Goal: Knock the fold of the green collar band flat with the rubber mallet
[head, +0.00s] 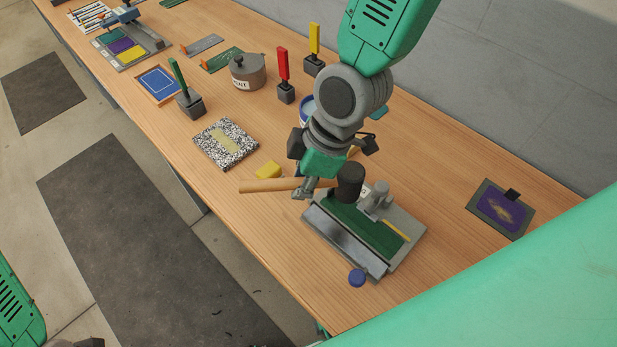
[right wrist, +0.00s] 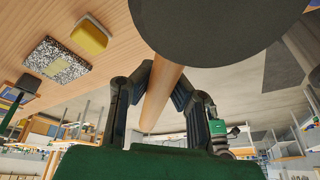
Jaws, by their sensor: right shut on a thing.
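My right gripper (head: 306,188) is shut on the wooden handle of the rubber mallet (head: 350,182). The handle sticks out to the left, and the black head is on the right. In the right wrist view the handle runs between the fingers (right wrist: 160,88) and the dark round head (right wrist: 215,25) fills the top. The green collar band (head: 368,231) lies along a grey metal fixture (head: 412,250). The mallet head is over the band's upper left end in the head view; whether it touches is unclear. My left gripper is not in view.
A purple patterned plate (head: 501,209) lies to the right. A lidded pot (head: 247,72) and upright brushes stand farther back.

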